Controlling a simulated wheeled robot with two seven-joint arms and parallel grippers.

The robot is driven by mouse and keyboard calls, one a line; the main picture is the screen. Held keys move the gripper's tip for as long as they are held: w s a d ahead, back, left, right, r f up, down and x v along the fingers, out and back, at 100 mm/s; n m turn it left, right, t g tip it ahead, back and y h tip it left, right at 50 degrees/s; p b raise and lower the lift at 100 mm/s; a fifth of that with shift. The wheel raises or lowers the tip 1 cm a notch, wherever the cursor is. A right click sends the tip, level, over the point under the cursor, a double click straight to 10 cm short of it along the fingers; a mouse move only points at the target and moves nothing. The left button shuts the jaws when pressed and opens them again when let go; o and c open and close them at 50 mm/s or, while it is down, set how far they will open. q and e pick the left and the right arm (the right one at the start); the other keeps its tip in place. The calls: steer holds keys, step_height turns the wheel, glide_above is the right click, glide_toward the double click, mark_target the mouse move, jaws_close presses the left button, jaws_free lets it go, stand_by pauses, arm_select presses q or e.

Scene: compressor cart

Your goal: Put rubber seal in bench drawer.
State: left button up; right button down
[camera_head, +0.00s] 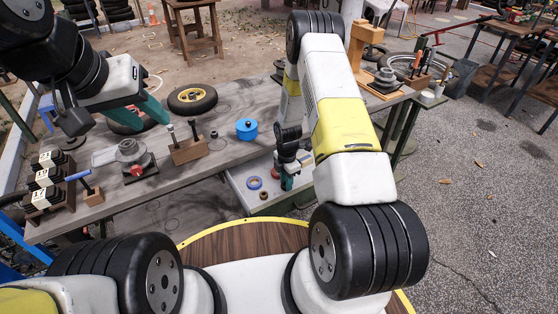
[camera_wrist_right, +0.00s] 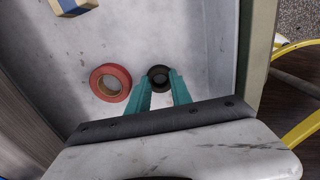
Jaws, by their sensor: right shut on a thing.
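The rubber seal (camera_wrist_right: 158,76) is a small black ring between the fingertips of my right gripper (camera_wrist_right: 160,88), which is shut on it. The bench drawer (camera_head: 240,197) is pulled out below the bench top, a pale open tray. My right gripper (camera_head: 288,181) is inside the drawer's outline, pointing down. In the right wrist view the seal is over or on the pale drawer floor (camera_wrist_right: 185,25); the gap below it cannot be told. My left gripper (camera_head: 140,109) is open and empty above the bench's left part.
In the drawer lie a red tape roll (camera_wrist_right: 110,82) close beside the seal, a blue tape roll (camera_head: 254,183), a small brown ring (camera_head: 263,195) and a blue-and-yellow block (camera_wrist_right: 72,6). The bench top (camera_head: 215,160) holds a blue pot (camera_head: 246,129) and a wheel (camera_head: 192,98).

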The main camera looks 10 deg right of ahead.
steer(key=c, duration=1.1)
jaws_free()
steer(key=shift+f, duration=0.1)
steer(key=shift+c, duration=0.2)
steer(key=s+r+m+t, duration=0.1)
steer(key=s+r+m, duration=0.15)
steer(key=r, duration=1.05)
steer(key=s+r+m+t, duration=0.15)
steer(key=r+m, duration=0.25)
steer(key=r, duration=0.8)
steer(key=s+r+m+t, duration=0.1)
steer(key=s+r+m, duration=0.25)
steer(key=r, duration=0.95)
steer(key=s+a+r+m+t+y, duration=0.1)
steer(key=s+r+m, duration=0.4)
steer(key=s, duration=0.3)
steer(key=s+a+r+m+t+y, duration=0.1)
steer(key=s+r+m, duration=0.5)
steer(key=s, duration=0.3)
steer(key=shift+s+r+t, duration=0.15)
steer(key=shift+r+t, duration=0.2)
steer(key=shift+r, duration=0.25)
